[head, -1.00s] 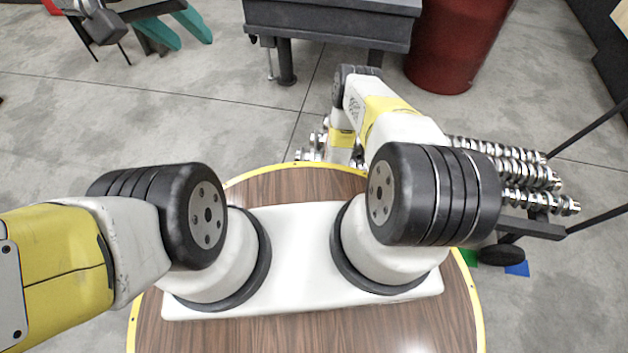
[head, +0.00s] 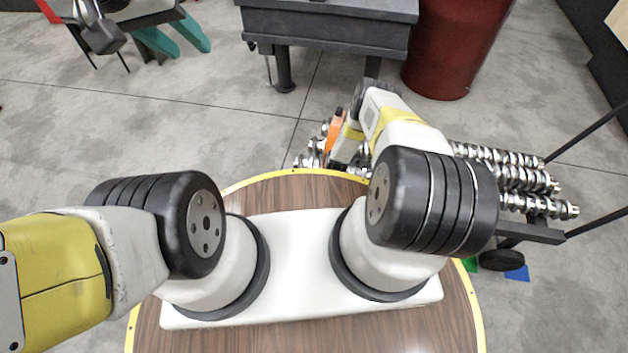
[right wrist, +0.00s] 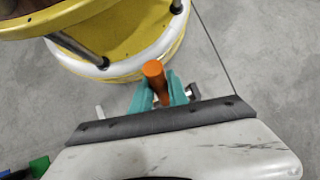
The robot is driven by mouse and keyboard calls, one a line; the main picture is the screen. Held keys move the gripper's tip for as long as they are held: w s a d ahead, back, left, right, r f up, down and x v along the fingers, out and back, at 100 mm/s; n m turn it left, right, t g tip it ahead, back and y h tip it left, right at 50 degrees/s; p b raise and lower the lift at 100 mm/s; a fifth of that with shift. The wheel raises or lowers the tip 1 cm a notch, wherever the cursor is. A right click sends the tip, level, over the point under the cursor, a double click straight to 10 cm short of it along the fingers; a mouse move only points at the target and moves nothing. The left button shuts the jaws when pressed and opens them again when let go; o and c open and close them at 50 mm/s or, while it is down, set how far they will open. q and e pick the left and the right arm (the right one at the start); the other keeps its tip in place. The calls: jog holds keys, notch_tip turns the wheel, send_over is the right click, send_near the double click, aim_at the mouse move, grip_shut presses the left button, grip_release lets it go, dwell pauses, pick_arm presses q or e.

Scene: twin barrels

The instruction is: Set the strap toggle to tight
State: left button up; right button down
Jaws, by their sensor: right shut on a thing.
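An orange cylindrical handle (right wrist: 154,72) stands between the teal fingers of my right gripper (right wrist: 161,90) in the right wrist view. The fingers are shut on it. I cannot tell from the view whether it is the strap toggle, and no strap or tight marking shows. A small orange patch (head: 335,130) shows beside my right forearm in the head view, where my right fingers are hidden. My left gripper (head: 189,48) is at the upper left of the head view, with its teal fingers apart and nothing between them.
A dark red barrel (head: 452,50) stands at the top right, beside a grey table (head: 325,30). Several metal crankshafts (head: 525,178) lie on a dark rack right of my right arm. Blue and green pieces lie on the floor. Bare concrete is open on the left.

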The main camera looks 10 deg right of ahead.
jog(key=shift+w, duration=0.1)
dwell(0.3)
jog(key=c, duration=1.3)
grip_release()
jog(key=v, duration=0.8)
